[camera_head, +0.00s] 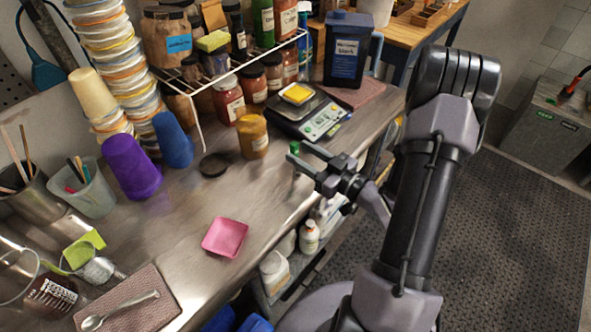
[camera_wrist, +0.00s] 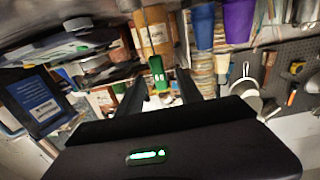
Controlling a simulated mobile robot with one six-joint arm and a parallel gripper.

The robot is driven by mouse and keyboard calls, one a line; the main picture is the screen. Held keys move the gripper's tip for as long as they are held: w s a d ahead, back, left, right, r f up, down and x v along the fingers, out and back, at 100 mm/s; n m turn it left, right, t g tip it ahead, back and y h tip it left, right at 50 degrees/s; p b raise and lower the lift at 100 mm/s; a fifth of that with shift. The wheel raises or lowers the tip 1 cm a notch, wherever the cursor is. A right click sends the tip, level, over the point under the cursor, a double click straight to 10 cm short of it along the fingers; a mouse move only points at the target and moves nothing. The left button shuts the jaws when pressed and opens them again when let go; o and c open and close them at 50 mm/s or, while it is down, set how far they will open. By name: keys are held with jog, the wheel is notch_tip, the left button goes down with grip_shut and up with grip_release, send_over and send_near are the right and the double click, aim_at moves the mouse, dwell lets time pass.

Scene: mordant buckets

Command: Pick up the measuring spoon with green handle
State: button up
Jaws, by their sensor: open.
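A small bright green piece (camera_head: 294,148), apparently the measuring spoon's handle, shows at the tips of my gripper (camera_head: 308,160) in the head view. In the wrist view the green handle (camera_wrist: 157,70) appears between my two dark fingers, close to their tips, with a dark hole or mark on it. The fingers are apart and I see no contact with the handle. The spoon's bowl is not clearly visible, and I cannot tell what supports it.
A mustard-coloured jar (camera_head: 253,138) stands behind the fingers. A digital scale (camera_head: 322,118) is to its right, and a dark lid (camera_head: 214,165) lies to its left. A pink dish (camera_head: 225,237) and a plain metal spoon (camera_head: 118,310) lie nearer. The counter between is mostly clear.

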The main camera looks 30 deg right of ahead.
jog(key=x, duration=0.3)
jog(key=b+x, duration=0.1)
jog(key=x, duration=0.2)
jog(key=shift+r, duration=0.2)
grip_shut()
jog(key=shift+r, duration=0.1)
jog(key=shift+r, duration=0.35)
jog(key=p, duration=0.5)
send_near(291, 144)
notch_tip(291, 144, up, 3)
jog(key=s, duration=0.3)
jog(key=shift+s+d+r, duration=0.2)
jog(key=shift+d, duration=0.3)
